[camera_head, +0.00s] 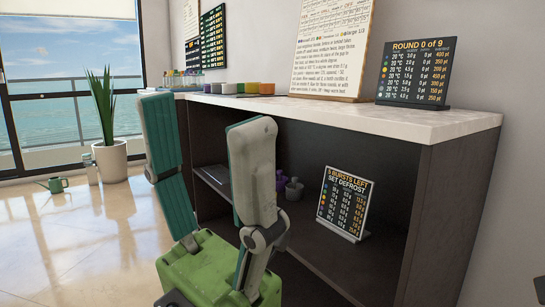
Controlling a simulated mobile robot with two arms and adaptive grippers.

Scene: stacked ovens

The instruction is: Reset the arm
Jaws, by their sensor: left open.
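My left gripper (208,164) is large in the middle of the head view. Its two green and grey fingers point up from a green palm, spread wide apart with nothing between them. It is in front of the counter (458,122) and hides part of the shelf below. No contact with the counter can be made out.
A sign reading "5 BURSTS LEFT SET DEFROST" (342,203) stands on the lower shelf near purple and grey jars (294,189). Coloured cups (252,88) and a "ROUND 0 of 9" board (416,72) are on the counter.

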